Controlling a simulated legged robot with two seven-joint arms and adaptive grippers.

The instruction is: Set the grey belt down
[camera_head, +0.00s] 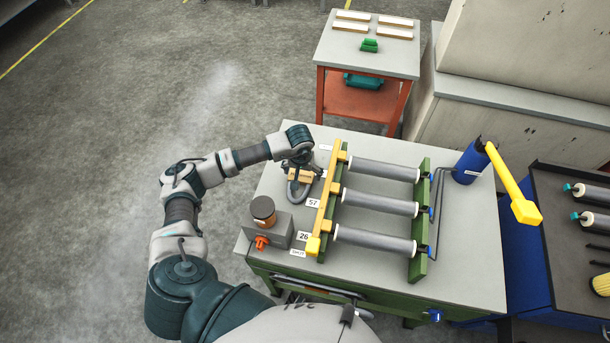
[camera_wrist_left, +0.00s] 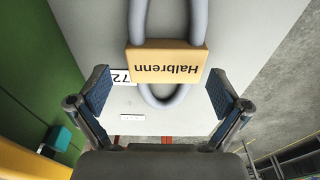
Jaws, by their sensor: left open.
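The grey belt (camera_head: 292,193) is a looped band with a tan sleeve around its middle, on the left part of the grey tabletop (camera_head: 465,245). In the left wrist view the belt (camera_wrist_left: 139,20) shows its sleeve (camera_wrist_left: 168,62) printed "Halbrenn", seen upside down. My left gripper (camera_head: 300,166) is over the far end of the belt and hides part of it in the head view. In the wrist view my left gripper (camera_wrist_left: 160,92) has its fingers spread on either side of the sleeve, with visible gaps. My right gripper is not in view.
A green and yellow frame with grey rollers (camera_head: 375,208) stands right of the belt. A grey box with an orange knob (camera_head: 262,242) and a brown-orange jar (camera_head: 263,210) stand nearer. A blue cylinder (camera_head: 470,163) and yellow lever (camera_head: 512,185) are at right.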

